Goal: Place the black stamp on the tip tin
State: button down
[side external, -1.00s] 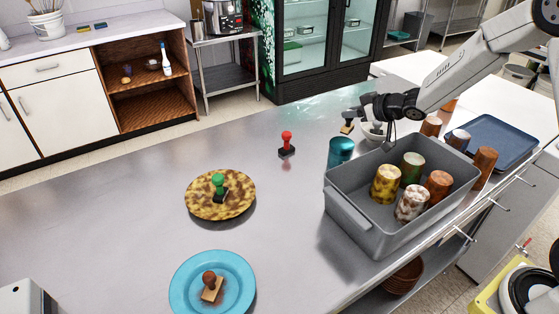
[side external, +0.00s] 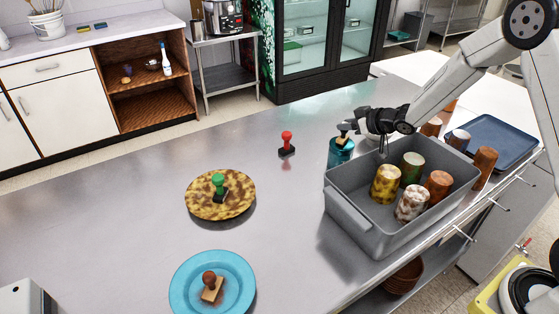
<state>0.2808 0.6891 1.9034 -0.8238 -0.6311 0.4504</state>
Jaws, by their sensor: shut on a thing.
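My gripper (side external: 355,127) is shut on the black stamp (side external: 343,131), which has a dark handle and a tan base. The stamp is upright, with its base at the top of the teal tin (side external: 341,156), which I take as the tip tin. I cannot tell whether the base touches the tin or hangs just above it. The tin stands on the steel counter just left of the grey bin. The gripper and stamp cover part of the tin's top.
The grey bin (side external: 349,211) holds several cups. A red-handled stamp (side external: 287,140) stands left of the tin. A green-handled stamp (side external: 218,182) is on a mottled plate (side external: 199,205), a brown one (side external: 209,279) on a blue plate (side external: 243,281). A blue tray (side external: 503,139) lies right.

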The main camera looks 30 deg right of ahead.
jog(key=shift+f, duration=0.15)
jog(key=shift+c, duration=2.1)
grip_release()
jog(key=shift+r, duration=0.2)
jog(key=shift+v, duration=0.85)
jog(key=v, duration=1)
jog(key=shift+s, duration=0.2)
